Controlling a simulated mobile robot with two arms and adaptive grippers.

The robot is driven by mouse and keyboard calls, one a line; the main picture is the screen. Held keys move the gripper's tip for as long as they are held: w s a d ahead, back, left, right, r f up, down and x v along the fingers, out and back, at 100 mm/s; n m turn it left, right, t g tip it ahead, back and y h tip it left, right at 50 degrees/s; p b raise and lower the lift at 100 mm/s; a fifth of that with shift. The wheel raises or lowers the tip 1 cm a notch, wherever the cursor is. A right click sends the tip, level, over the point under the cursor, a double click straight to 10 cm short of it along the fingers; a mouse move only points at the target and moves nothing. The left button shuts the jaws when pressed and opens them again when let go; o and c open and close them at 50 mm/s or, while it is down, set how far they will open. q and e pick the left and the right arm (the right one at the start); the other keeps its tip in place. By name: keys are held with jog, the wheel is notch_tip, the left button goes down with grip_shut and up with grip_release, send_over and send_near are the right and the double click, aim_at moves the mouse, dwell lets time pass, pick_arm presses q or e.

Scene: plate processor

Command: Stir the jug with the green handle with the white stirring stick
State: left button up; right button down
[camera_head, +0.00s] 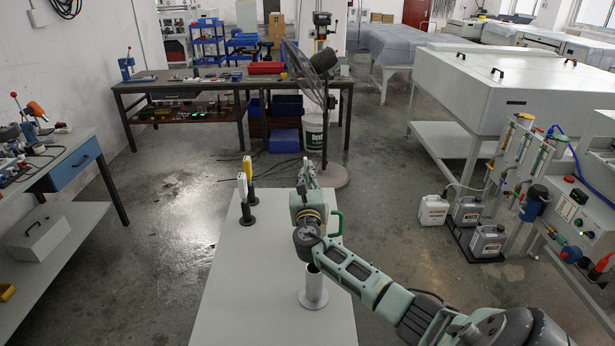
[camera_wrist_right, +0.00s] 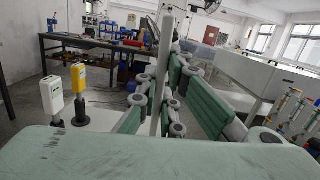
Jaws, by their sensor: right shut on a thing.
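The right gripper (camera_head: 308,183) is over the far part of the white table, with its arm coming in from the lower right. In the wrist view its fingers (camera_wrist_right: 162,88) are shut on the white stirring stick (camera_wrist_right: 166,50), which stands roughly upright between them. In the head view I cannot make out the stick clearly. The jug's green handle (camera_head: 338,223) shows just right of the gripper. The jug's body is hidden behind my gripper and arm, so I cannot tell whether the stick is inside it. My left gripper is not in view.
A pale hollow cylinder on a round base (camera_head: 314,290) stands on the table (camera_head: 250,300), close under my right forearm. A white device (camera_head: 243,190) and a yellow one (camera_head: 248,170) stand in black holders left of the gripper. The table's near left is clear.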

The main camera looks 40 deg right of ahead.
aim_at(305, 158)
jog(key=shift+s+a+r+p, duration=0.1)
jog(key=shift+a+r+p, duration=0.1)
jog(key=shift+r+p, duration=1)
jog(key=shift+s+a+r+p, duration=0.1)
jog(key=shift+a+r+p, duration=0.1)
jog(key=shift+r+p, duration=1.05)
jog(key=shift+a+r+p, duration=0.2)
jog(key=shift+r+p, duration=0.85)
jog(key=shift+r, duration=0.35)
notch_tip(305, 158, up, 2)
jog(key=shift+r+p, duration=0.15)
jog(key=shift+p, duration=1.05)
jog(key=shift+r+p, duration=0.6)
jog(key=shift+r, duration=0.7)
jog(key=shift+f, duration=0.1)
